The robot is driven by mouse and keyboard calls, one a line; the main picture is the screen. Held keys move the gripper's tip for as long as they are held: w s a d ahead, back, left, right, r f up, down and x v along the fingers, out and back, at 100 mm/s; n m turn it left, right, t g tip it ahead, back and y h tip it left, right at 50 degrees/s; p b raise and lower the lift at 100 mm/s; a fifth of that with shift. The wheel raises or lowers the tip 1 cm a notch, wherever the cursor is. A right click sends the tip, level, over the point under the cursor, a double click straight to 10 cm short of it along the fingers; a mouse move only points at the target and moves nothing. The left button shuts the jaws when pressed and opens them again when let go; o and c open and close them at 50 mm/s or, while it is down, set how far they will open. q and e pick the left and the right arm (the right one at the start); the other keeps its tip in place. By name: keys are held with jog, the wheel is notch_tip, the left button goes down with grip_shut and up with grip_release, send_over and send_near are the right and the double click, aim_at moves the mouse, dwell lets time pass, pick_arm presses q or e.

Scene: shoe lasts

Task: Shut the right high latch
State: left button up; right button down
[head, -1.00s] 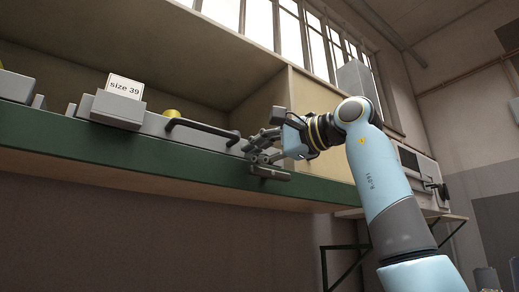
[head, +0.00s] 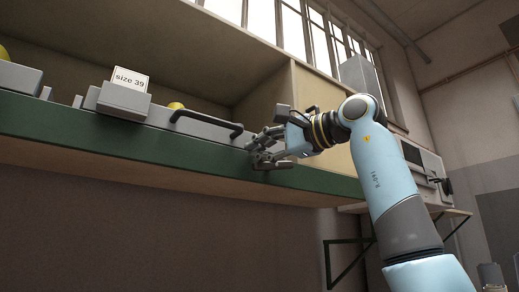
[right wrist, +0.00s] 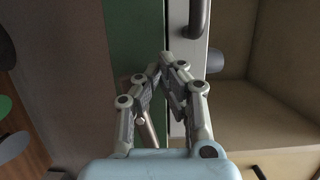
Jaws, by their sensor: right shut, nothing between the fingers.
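My right gripper (head: 256,151) is shut and empty at the front of the shelf, near the right end of the black handle. In the right wrist view its fingertips (right wrist: 166,62) meet over the line between the green edge and the grey drawer front. A short grey bar, seemingly the right high latch (head: 274,165), sits on the green shelf edge just under the fingers, which partly cover it. A grey rod (right wrist: 148,130), perhaps the same latch, shows behind the fingers in the right wrist view. I cannot tell whether finger and latch touch. My left gripper is out of view.
The grey drawer has a black handle (head: 206,123) and a "size 39" card (head: 131,78). A green edge (head: 120,133) runs along the shelf front. A pale partition (head: 318,97) stands behind the gripper. A grey machine (head: 424,172) on a bracketed shelf is at the right.

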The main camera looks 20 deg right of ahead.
aim_at(259, 164)
jog(key=shift+f+b, duration=0.4)
jog(key=shift+f, duration=0.35)
jog(key=shift+w+a, duration=0.1)
jog(key=shift+f+b, duration=0.6)
jog(key=shift+f, duration=0.25)
